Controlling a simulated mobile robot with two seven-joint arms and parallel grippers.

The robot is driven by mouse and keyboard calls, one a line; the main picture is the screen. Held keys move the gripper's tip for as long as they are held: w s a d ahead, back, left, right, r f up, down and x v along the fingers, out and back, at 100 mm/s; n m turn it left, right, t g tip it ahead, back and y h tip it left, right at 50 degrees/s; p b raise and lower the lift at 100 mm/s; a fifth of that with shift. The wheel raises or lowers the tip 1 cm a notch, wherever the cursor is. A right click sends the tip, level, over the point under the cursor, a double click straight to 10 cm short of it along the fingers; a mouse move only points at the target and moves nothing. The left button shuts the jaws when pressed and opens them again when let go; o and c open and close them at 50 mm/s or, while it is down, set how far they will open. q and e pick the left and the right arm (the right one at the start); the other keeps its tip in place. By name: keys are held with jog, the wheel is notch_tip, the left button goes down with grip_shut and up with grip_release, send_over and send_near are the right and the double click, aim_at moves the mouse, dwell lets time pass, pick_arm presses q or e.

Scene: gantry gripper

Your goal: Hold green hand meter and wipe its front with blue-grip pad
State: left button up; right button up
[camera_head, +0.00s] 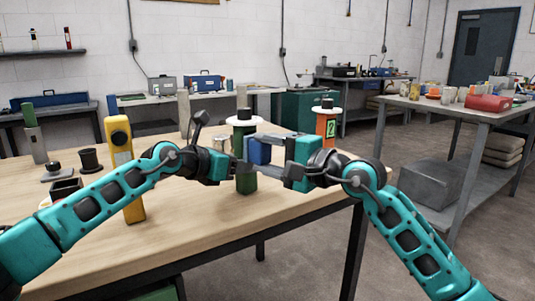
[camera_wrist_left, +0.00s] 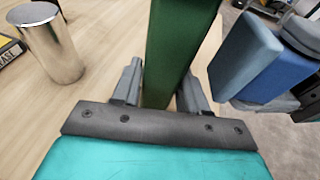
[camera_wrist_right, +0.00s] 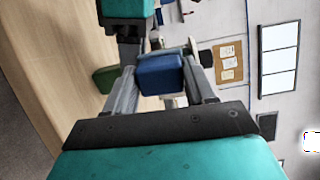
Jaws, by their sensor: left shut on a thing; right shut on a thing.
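The green hand meter (camera_head: 246,183) stands roughly upright over the front of the wooden table. My left gripper (camera_head: 238,168) is shut on it; the left wrist view shows its green body (camera_wrist_left: 178,45) between the fingers (camera_wrist_left: 160,88). My right gripper (camera_head: 278,152) is shut on the blue-grip pad (camera_head: 259,151), held beside the meter. In the left wrist view the pad (camera_wrist_left: 245,55) shows a paler face towards the meter, with a gap between them. The right wrist view shows the blue grip (camera_wrist_right: 160,76) between the fingers (camera_wrist_right: 160,85). The meter's front is mostly hidden.
A yellow hand meter (camera_head: 122,155) stands at left on the table (camera_head: 190,235). An orange post with a white disc (camera_head: 326,124) stands at the back right. A metal cylinder (camera_wrist_left: 47,45) stands near my left gripper. The table's front is clear.

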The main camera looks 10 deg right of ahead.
jog(key=shift+w+a, duration=0.1)
jog(key=shift+w, duration=0.1)
jog(key=w+d, duration=0.2)
jog(key=d, duration=0.1)
jog(key=shift+w+d, duration=0.15)
jog(key=shift+w, duration=0.05)
dwell(0.4)
jog(key=shift+s+a, duration=0.55)
jog(key=shift+a, duration=0.4)
jog(key=shift+s+a, duration=0.5)
jog(key=shift+a, duration=0.4)
jog(key=shift+f, duration=0.1)
jog(key=v, duration=0.9)
jog(key=shift+s+a, duration=0.35)
jog(key=shift+a, duration=0.1)
jog(key=shift+w, duration=0.1)
